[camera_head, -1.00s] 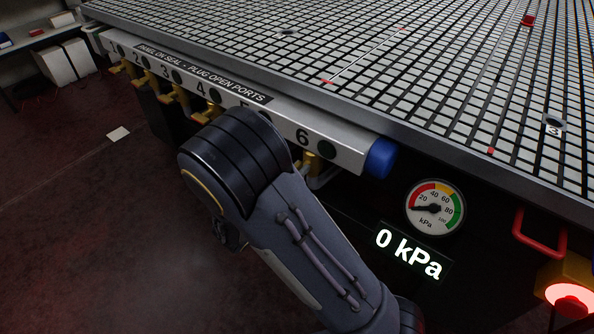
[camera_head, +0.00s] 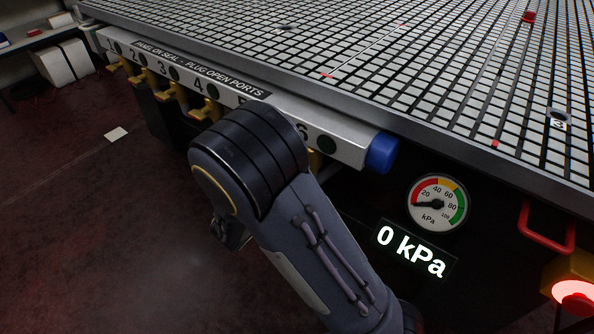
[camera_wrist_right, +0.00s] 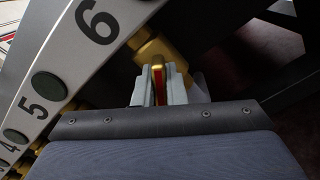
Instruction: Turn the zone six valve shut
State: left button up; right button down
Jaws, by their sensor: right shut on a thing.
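The zone six valve is a brass body (camera_wrist_right: 158,48) under the number 6 label, with a red-and-gold handle (camera_wrist_right: 158,78) in the right wrist view. My right gripper (camera_wrist_right: 159,92) is shut on that handle, one pale finger on each side of it. In the head view the valve is mostly hidden behind my right arm; only a bit of brass (camera_head: 315,160) shows below the 6. The right gripper's fingers are hidden there too. My left gripper is in neither view.
The silver manifold rail (camera_head: 348,152) has a blue end cap (camera_head: 382,153). Several other brass valves (camera_head: 168,92) hang along it to the left. A gauge (camera_head: 438,203) and a display (camera_head: 411,251) reading 0 kPa sit right of my arm, beneath the grid table (camera_head: 452,140).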

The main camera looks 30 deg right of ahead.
jog(key=m+b, duration=0.1)
jog(key=m, duration=0.1)
jog(key=m+b, duration=0.2)
jog(key=m, duration=0.1)
jog(key=shift+s+f+m, duration=0.1)
jog(key=shift+f+m, duration=0.2)
jog(key=shift+f, duration=0.05)
jog(key=m+b, duration=0.2)
jog(key=m, duration=0.1)
jog(key=shift+b, duration=0.4)
jog(key=shift+m+b, duration=0.7)
jog(key=shift+m, duration=0.3)
jog(key=c, duration=1.5)
grip_release()
jog(key=shift+r, duration=0.1)
